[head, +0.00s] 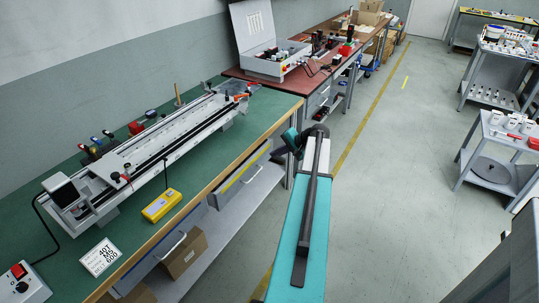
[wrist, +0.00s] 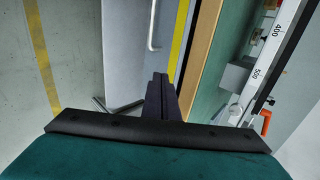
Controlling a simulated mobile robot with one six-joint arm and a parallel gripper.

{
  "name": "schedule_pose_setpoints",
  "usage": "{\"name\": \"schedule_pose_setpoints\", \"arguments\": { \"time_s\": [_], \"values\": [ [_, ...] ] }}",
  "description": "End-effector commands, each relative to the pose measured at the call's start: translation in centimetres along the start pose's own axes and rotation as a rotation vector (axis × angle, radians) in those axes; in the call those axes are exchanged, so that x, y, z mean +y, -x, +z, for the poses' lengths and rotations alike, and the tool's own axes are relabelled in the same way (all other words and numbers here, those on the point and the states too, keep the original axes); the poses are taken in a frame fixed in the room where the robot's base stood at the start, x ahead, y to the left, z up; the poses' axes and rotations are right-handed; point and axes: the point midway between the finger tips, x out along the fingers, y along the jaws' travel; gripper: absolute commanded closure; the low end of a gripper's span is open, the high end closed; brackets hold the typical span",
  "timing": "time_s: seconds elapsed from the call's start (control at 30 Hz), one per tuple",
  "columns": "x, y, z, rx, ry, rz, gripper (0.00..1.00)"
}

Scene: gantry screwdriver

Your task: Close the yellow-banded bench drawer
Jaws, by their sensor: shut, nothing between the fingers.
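The yellow-banded drawer (head: 240,178) is under the front edge of the green-topped bench in the head view. Its grey front has a yellow strip along the top and a pale bar handle. In the wrist view the yellow band (wrist: 179,40) runs up the picture beside the wooden bench edge, with the handle (wrist: 153,28) left of it. How far the drawer stands out is hard to tell. My gripper (head: 279,154) is near the drawer's far end in the head view. In the wrist view its dark fingers (wrist: 160,80) are together and empty; contact with the drawer cannot be told.
The bench (head: 150,255) carries a long linear rail (head: 165,130) and a yellow control box (head: 161,206). Cardboard boxes (head: 184,254) stand on the shelf below. A red-brown bench (head: 275,83) stands beyond. The floor (head: 385,180) to the right is clear as far as the grey carts (head: 490,170).

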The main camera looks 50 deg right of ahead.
Motion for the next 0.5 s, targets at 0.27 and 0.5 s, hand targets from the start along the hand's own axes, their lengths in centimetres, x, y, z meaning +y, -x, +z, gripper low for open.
{"name": "schedule_pose_setpoints", "arguments": {
  "time_s": [0.27, 0.5],
  "values": [
    [-0.1, 4.4, 0.3, -0.002, 0.002, 0.000, 1.00],
    [-0.2, 7.1, 0.4, -0.006, 0.004, 0.001, 1.00]
  ]
}}
